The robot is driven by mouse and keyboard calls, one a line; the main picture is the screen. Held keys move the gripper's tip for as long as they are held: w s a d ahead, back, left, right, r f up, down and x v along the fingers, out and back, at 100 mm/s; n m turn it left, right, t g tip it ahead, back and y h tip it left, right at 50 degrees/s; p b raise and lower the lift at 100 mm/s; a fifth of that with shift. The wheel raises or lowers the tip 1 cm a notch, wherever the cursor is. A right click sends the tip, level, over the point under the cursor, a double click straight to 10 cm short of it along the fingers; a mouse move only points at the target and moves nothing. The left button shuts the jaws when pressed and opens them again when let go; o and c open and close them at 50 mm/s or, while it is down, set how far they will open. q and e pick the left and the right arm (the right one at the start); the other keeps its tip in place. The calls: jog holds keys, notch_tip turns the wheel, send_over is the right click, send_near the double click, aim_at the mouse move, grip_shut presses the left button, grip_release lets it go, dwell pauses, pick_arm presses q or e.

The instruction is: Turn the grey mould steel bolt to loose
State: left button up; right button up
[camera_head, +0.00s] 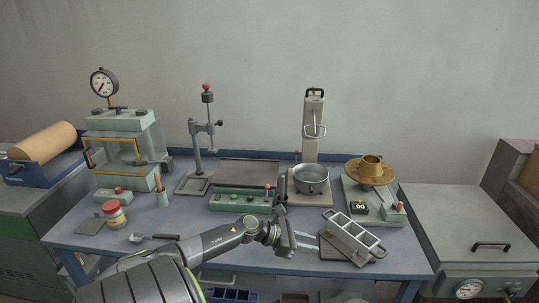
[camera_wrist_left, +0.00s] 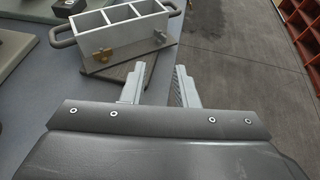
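The grey mould (camera_head: 352,236), an open frame with three compartments and a handle at each end, lies on a dark board on the bench at front right. In the left wrist view the mould (camera_wrist_left: 122,32) shows a brass-coloured fitting (camera_wrist_left: 102,55) low on its near side and a smaller one (camera_wrist_left: 158,35) further right. I cannot make out a separate steel bolt. My left gripper (camera_head: 308,243) is just left of the mould, apart from it. In the wrist view its two fingers (camera_wrist_left: 158,84) are spread with nothing between them. My right gripper is not in view.
Behind the mould stand a metal pan (camera_head: 311,180) and a plate with a brass cup (camera_head: 370,168). A green control box (camera_head: 240,202) is behind my left arm. The bench's front edge is close by.

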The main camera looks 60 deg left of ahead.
pick_arm(q)
jog(key=s+d+r+n+t+y, duration=0.1)
jog(key=s+r+n+t+y, duration=0.15)
jog(key=n, duration=0.45)
jog(key=s+r+n+t+y, duration=0.1)
jog(key=n+t+y, duration=0.2)
jog(key=n, duration=0.4)
jog(key=s+d+f+n+g+y, duration=0.3)
jog(key=s+f+n+g, duration=0.2)
jog(key=n, duration=0.7)
jog(key=s+d+f+n+g+y, duration=0.3)
jog(key=s+f+n+g, duration=0.2)
jog(key=s+n, duration=0.5)
notch_tip(320, 180, down, 3)
jog(key=shift+s+r+n, duration=0.15)
jog(key=shift+n, duration=0.95)
